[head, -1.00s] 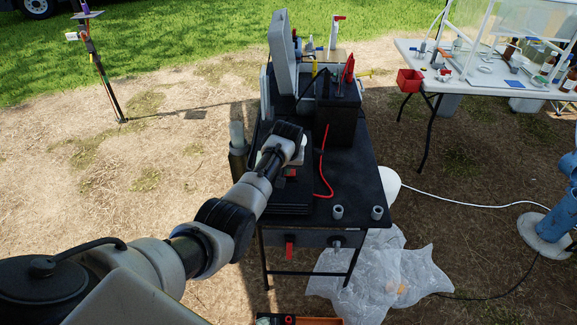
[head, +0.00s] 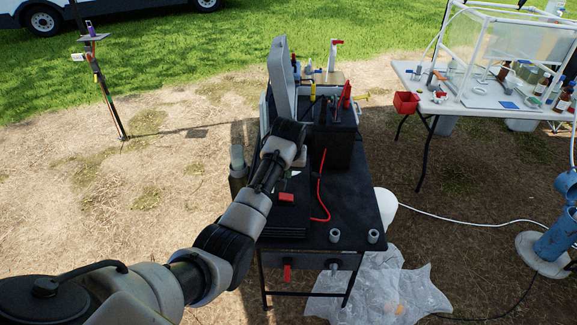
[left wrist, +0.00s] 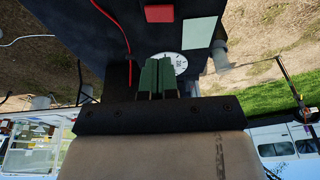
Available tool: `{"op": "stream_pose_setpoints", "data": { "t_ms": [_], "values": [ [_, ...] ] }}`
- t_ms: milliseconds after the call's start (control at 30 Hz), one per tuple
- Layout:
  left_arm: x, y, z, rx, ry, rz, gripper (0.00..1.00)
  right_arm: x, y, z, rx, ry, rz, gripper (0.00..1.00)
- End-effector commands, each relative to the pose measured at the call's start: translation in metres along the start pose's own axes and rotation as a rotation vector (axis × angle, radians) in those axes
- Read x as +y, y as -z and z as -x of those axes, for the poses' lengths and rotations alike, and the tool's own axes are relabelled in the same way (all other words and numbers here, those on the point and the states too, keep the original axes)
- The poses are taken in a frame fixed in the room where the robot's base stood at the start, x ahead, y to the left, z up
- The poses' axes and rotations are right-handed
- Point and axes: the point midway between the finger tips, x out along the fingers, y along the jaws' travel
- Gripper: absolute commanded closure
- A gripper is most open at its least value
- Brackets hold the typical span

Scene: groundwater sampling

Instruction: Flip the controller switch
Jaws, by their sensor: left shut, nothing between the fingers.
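A red switch-like block (head: 286,197) sits on a flat black box (head: 270,222) on the black table. It also shows in the left wrist view (left wrist: 159,13), beside a pale green panel (left wrist: 199,33) and a round white dial (left wrist: 168,57). My left gripper (left wrist: 157,62) has its green fingers together, with nothing between them. The fingertips overlap the dial in that view and are apart from the red block; whether they touch the dial cannot be told. In the head view my left wrist hides the fingers and part of the box. My right gripper is not in view.
A black battery-like box (head: 337,135) with a red cable stands right of my wrist, and an open grey case (head: 283,80) stands behind. Two grey fittings stand at the table's front right. A white table (head: 460,92) with bottles stands at the back right.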

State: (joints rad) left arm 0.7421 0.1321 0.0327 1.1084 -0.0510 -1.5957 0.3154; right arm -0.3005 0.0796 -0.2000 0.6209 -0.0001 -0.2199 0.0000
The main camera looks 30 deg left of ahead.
Motion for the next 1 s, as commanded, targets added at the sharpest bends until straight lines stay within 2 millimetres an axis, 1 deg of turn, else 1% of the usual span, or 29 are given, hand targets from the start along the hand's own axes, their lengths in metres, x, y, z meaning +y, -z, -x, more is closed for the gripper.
{"op": "stream_pose_setpoints", "data": {
  "t_ms": [100, 233, 767, 867, 967, 1000],
  "values": [
    [0.002, 0.0, 0.013, 0.001, 0.0, -0.001, 1.0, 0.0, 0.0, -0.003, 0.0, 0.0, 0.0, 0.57],
    [0.003, 0.0, 0.019, -0.001, 0.0, -0.001, 1.0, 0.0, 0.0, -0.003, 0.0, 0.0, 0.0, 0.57],
    [0.003, -0.001, 0.02, -0.001, 0.0, -0.001, 1.0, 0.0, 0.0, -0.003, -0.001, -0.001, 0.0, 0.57],
    [0.003, -0.008, 0.006, -0.006, 0.003, -0.015, 1.0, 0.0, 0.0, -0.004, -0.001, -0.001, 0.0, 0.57],
    [0.004, -0.031, -0.033, -0.019, 0.012, -0.055, 1.0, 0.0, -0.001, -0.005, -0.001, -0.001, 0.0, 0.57],
    [0.004, -0.045, -0.054, -0.025, 0.015, -0.078, 1.0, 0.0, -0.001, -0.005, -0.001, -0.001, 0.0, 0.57]
  ]
}}
